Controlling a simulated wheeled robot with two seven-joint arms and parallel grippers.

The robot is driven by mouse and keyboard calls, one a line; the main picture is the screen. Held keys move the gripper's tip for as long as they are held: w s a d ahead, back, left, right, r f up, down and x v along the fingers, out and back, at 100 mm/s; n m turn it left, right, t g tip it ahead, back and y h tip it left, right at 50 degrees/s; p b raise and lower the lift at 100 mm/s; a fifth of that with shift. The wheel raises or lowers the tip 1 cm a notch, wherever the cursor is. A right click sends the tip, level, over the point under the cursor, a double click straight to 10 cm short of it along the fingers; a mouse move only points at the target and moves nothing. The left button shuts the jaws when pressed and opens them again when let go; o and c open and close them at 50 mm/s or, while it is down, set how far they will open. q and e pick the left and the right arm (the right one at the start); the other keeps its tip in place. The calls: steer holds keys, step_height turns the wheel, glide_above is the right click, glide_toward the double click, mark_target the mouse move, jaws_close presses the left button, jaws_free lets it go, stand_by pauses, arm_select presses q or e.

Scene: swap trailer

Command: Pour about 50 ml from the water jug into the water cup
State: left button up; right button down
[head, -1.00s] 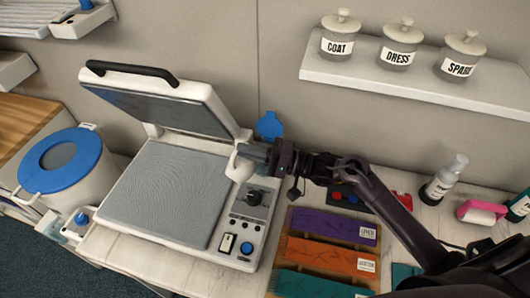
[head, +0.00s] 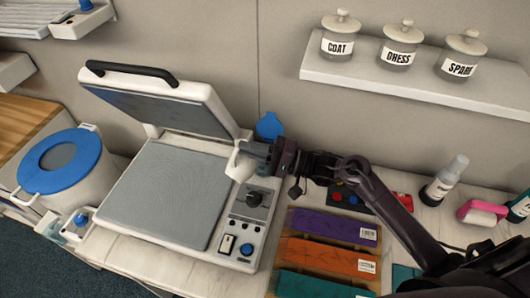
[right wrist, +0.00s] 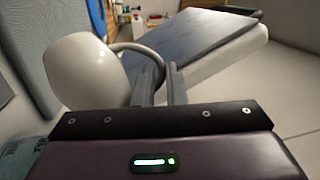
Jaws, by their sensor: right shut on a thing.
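A white rounded vessel (head: 239,166) with a thin loop handle is at the right rear of the press, below its raised lid. It also shows large in the right wrist view (right wrist: 84,72), at left. I cannot tell whether it is the water jug or the water cup. My right gripper (head: 257,154) is shut on its handle; the fingers (right wrist: 160,85) show there in the right wrist view. A blue vessel or lid (head: 268,126) stands behind the gripper by the wall, partly hidden. No water level is visible. My left gripper is not in view.
The open press (head: 165,195) fills the middle, with its control panel (head: 246,222) under the vessel. A white pot with a blue lid (head: 58,160) stands left. Coloured strips (head: 325,252) lie front right. Labelled jars stand on a wall shelf (head: 420,91). A spray bottle (head: 445,180) stands right.

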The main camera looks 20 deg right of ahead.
mark_target(241, 172)
steer(key=shift+w+d+r+m+t+b, duration=0.35)
steer(key=shift+d+r+m+t, duration=0.1)
steer(key=shift+m, duration=0.45)
stand_by(0.9)
steer(key=shift+s+a+n, duration=0.15)
steer(key=shift+n, duration=0.15)
steer(key=a+f+n+p, duration=0.1)
steer(key=n, duration=0.1)
steer(key=s+a+f+n+g+h+p, duration=0.1)
steer(key=n, duration=0.1)
steer(key=s+a+f+n+g+h+p, duration=0.1)
steer(key=shift+a+f+n, duration=0.1)
steer(key=shift+f+n, duration=0.2)
steer(key=shift+n, duration=0.1)
steer(key=shift+a+p, duration=0.15)
steer(key=shift+p, duration=0.35)
steer(key=shift+s+a+g, duration=0.1)
steer(key=shift+a+g, duration=0.05)
steer(key=shift+g, duration=0.1)
